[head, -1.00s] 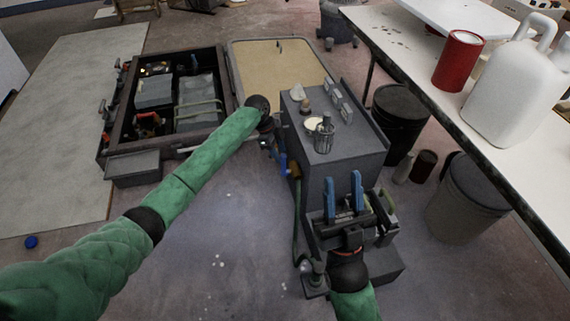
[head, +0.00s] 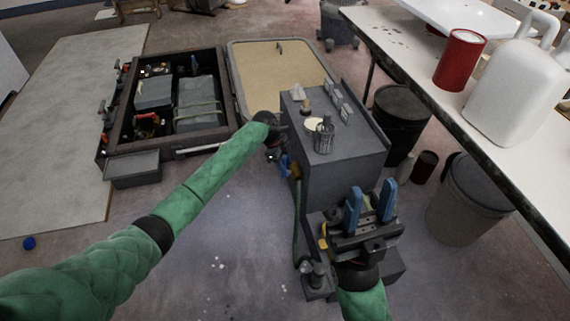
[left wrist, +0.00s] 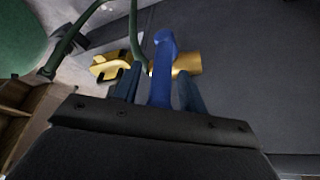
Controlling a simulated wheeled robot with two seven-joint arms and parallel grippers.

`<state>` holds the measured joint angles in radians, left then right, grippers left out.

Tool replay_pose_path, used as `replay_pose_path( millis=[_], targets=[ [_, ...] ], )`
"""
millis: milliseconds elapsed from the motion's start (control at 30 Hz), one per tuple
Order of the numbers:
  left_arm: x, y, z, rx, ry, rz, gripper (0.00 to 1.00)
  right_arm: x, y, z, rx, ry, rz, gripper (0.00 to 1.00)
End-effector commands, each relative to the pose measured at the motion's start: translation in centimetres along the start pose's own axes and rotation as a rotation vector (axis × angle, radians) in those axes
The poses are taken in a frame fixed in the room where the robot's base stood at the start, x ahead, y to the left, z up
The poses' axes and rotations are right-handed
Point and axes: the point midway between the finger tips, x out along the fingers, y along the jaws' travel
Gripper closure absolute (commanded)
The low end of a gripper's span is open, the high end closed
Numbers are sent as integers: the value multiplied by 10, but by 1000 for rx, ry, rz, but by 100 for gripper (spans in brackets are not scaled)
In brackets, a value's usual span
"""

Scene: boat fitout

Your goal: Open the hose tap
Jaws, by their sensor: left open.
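The hose tap shows in the left wrist view as a brass body (left wrist: 187,63) with a blue lever (left wrist: 161,65). The brass also shows in the head view (head: 295,171), low on the side of the grey console. My left gripper (head: 284,161) is at the tap, partly hidden by its own wrist. In the left wrist view, my left gripper (left wrist: 157,82) is open, with one dark blue finger on each side of the lever. I cannot tell whether either finger touches it. My right gripper (head: 371,204) is open and appears empty, in front of the console.
The grey console (head: 345,165) carries a wire cup (head: 324,137) and small fittings. A green hose (head: 297,222) runs down its side. A dark open crate (head: 165,138) lies to the left. A white table (head: 480,125) stands right.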

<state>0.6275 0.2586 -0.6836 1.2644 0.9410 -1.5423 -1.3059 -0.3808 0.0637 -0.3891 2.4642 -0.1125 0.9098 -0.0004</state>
Motion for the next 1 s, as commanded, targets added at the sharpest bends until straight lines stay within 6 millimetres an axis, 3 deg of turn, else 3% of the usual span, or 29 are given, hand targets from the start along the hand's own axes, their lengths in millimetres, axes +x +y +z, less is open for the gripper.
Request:
replay_pose_path(
  millis=[33, 200, 267, 633, 867, 1000],
  targets=[
    [0, 0, 0, 0, 0, 0, 59, 0, 0, 0, 0, 0, 0, 64],
    [0, 0, 0, 0, 0, 0, 92, 0, 0, 0, 0, -2, -1, 64],
    [0, 0, 0, 0, 0, 0, 100, 0, 0, 0, 0, -2, -1, 64],
    [-1, 1, -1, 4, -5, -9, 100, -1, 0, 7, 3, -32, 2, 64],
    [-1, 3, -3, 18, -29, -40, 100, -40, 0, 62, 14, -271, 20, 64],
    [-1, 5, -4, 31, -51, -70, 100, -77, 0, 101, 28, -465, 34, 64]
  ],
)
